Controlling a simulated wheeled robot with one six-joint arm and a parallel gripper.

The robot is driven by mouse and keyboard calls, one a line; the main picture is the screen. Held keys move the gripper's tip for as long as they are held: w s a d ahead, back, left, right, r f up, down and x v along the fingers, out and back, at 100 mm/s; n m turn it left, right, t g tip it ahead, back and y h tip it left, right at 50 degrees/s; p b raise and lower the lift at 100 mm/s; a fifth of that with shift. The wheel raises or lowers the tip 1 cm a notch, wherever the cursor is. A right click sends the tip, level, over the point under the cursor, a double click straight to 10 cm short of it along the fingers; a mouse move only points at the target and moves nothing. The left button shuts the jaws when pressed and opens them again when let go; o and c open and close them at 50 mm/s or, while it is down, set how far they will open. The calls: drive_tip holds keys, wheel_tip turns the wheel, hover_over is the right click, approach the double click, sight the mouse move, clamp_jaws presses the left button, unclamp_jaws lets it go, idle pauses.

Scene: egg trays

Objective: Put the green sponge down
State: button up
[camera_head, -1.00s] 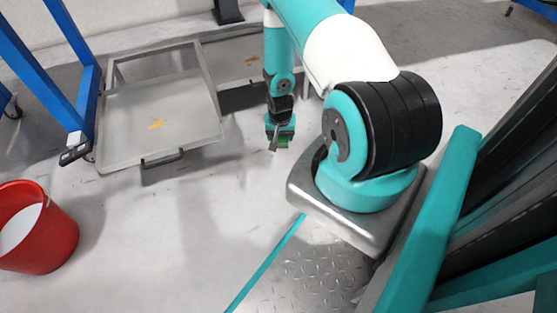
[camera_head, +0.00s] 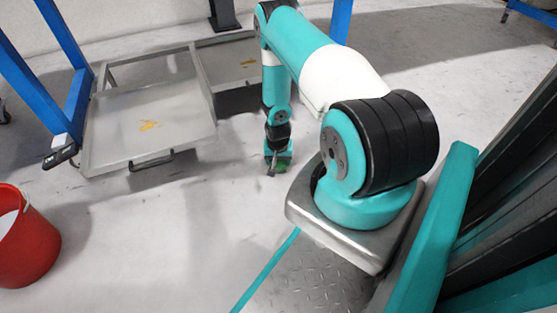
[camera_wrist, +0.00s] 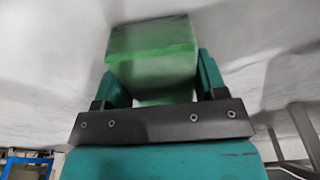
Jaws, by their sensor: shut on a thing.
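My gripper (camera_wrist: 160,85) is shut on the green sponge (camera_wrist: 153,52), which sits between the two teal fingers in the wrist view. In the head view the sponge (camera_head: 283,165) is a small green patch at the end of my gripper (camera_head: 278,163), largely hidden by it. My gripper hangs over the pale floor, to the right of the grey trays. I cannot tell whether the sponge touches the floor.
A grey tray (camera_head: 195,128) with a yellow stain and a black handle stands at left, with another tray (camera_head: 252,85) behind it. A red bucket (camera_head: 28,250) stands at lower left. Blue frame posts (camera_head: 78,100) rise by the trays. The floor in the middle is clear.

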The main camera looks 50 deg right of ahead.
drive_tip(key=shift+f+b, duration=0.35)
drive_tip(key=shift+f, duration=0.2)
drive_tip(key=o, duration=0.8)
drive_tip(key=shift+o, duration=0.9)
drive_tip(key=shift+r+p, duration=0.4)
drive_tip(key=shift+r, duration=0.1)
wheel_tip(320, 180, up, 12)
drive_tip(key=s+a+p, duration=0.1)
drive_tip(key=p, duration=0.6)
drive_tip(key=w+a+r+n+t+y, duration=0.1)
drive_tip(key=w+a+r+n+y, duration=0.2)
drive_tip(key=a+r, duration=0.85)
drive_tip(key=w+a+r+n, duration=0.45)
drive_tip(key=a+r, duration=0.35)
drive_tip(key=r, duration=0.7)
drive_tip(key=s+a+r+n+y, duration=0.1)
drive_tip(key=s+a+r+n, duration=0.1)
drive_tip(key=s+a+r, duration=0.3)
drive_tip(key=s+a+r+n+y, duration=0.1)
drive_tip(key=s+a+r+n, duration=0.2)
drive_tip(key=a+r, duration=0.4)
drive_tip(key=s+a+r+n+g, duration=0.1)
drive_tip(key=s+a+r+n, duration=0.1)
drive_tip(key=s, duration=0.4)
drive_tip(key=s+a+r+n+g, duration=0.1)
drive_tip(key=s+a+r+n, duration=0.2)
drive_tip(key=s+r, duration=0.2)
drive_tip(key=shift+s+y, duration=0.3)
drive_tip(key=shift+s, duration=0.9)
